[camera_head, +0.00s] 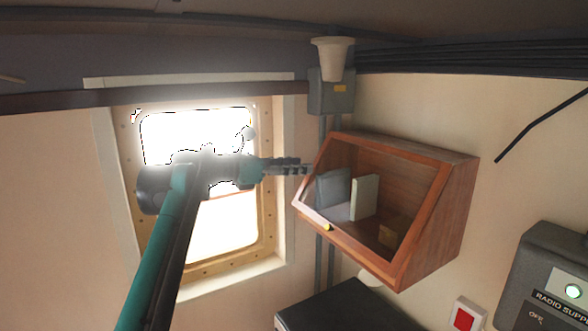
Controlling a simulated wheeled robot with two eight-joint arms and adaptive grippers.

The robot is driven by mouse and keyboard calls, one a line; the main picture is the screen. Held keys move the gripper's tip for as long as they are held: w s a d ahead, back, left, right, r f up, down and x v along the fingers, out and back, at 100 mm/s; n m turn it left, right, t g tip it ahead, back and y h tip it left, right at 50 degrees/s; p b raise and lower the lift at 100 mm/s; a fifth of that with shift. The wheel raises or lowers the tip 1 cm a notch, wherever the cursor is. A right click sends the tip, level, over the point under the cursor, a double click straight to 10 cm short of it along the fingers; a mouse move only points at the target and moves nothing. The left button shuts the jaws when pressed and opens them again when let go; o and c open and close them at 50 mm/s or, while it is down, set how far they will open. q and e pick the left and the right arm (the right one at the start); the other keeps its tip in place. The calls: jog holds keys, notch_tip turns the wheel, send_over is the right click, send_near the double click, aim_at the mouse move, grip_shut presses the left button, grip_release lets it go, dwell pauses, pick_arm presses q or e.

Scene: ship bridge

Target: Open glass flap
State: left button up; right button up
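A wooden wall cabinet (440,225) with a slanted front is right of the window. Its glass flap (358,248) has a wooden frame and appears closed, with a small yellow knob (327,226) on the lower frame. Through the glass I see a grey book, a cream book and a small brown block. My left gripper (304,168) points right, with its fingertips by the cabinet's left edge, above the knob in the picture. I cannot tell whether it touches the cabinet or how far its fingers are apart. My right gripper is out of view.
A bright window (228,228) lies behind my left arm. A grey box with a pale cone (333,55) is above the cabinet. A dark box (345,305) is below it. A grey radio supply box (550,275) and a red switch (464,318) are at the lower right.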

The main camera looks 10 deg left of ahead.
pick_arm(q)
jog(key=v, duration=1.2)
jog(key=shift+s+a, duration=0.2)
jog(key=shift+s, duration=0.1)
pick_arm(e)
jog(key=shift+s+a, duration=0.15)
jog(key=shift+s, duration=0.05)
pick_arm(q)
jog(key=shift+s+a, duration=0.1)
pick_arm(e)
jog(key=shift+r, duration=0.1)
